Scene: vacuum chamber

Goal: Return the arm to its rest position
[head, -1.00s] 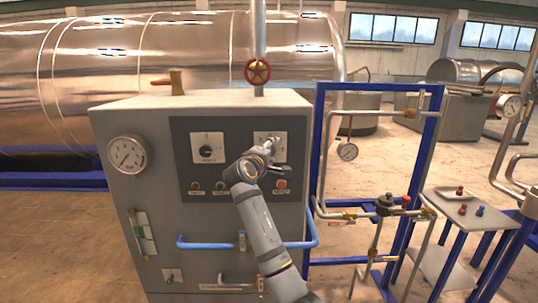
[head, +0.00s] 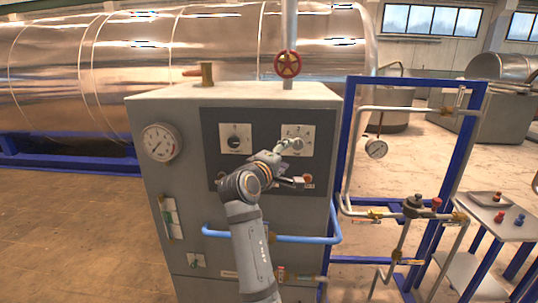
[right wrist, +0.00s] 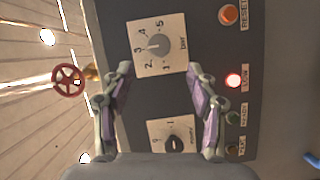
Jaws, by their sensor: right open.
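My right gripper (head: 296,164) is open and empty in front of the dark control panel (head: 212,130) of the grey cabinet. In the right wrist view its two fingers (right wrist: 160,72) are spread apart, with the panel behind them. The numbered bar dial (right wrist: 157,44) lies beyond the fingertips. The smaller two-position switch (right wrist: 173,143) shows between the fingers, nearer the palm. In the head view the gripper partly covers the right dial (head: 304,132) and the lamps below. Whether a finger touches the dial cannot be told. My left gripper is not in view.
A red handwheel (head: 288,64) stands above the cabinet. A blue pipe (head: 222,233) crosses its front below my arm. A blue frame with piping (head: 476,122) and a small side table (head: 487,212) stand at right. A red lamp (right wrist: 233,80) glows on the panel.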

